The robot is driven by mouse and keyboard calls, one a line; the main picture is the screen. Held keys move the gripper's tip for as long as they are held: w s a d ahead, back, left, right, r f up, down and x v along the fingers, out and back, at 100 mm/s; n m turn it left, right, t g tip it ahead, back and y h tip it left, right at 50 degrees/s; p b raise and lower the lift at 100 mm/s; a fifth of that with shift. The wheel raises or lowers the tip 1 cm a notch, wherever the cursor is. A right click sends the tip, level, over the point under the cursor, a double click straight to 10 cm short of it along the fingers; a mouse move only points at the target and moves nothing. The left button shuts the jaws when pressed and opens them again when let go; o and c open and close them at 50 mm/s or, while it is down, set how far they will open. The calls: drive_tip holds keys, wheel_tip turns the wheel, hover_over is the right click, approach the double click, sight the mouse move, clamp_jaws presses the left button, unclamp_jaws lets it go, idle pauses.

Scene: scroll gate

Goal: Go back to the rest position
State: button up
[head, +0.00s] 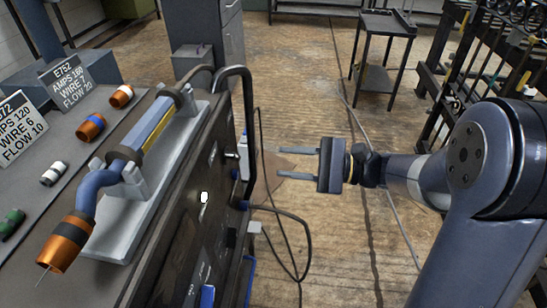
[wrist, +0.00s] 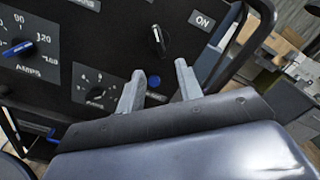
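My gripper (head: 280,162) is to the right of the dark machine (head: 165,235) in the head view, with its two fingers pointing left toward the machine's front face. The fingers are spread apart with nothing between them. In the wrist view, my gripper (wrist: 158,77) is in front of the machine's panel. I cannot tell the exact gap between the fingertips and the panel.
A blue torch with a copper nozzle (head: 65,240) lies on a grey stand on the machine. A black handle rail (head: 249,110) and cables are near the gripper. Floor (head: 330,240) is open; a cart (head: 383,55) stands behind.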

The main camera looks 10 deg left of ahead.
sight(239, 157)
drive_tip(key=shift+d, duration=0.3)
drive_tip(key=shift+a, duration=0.15)
drive_tip(key=a, duration=0.7)
drive_tip(key=s+a+b, duration=0.1)
drive_tip(key=a, duration=0.2)
drive_tip(key=shift+s+a, duration=0.1)
drive_tip(key=shift+a, duration=0.15)
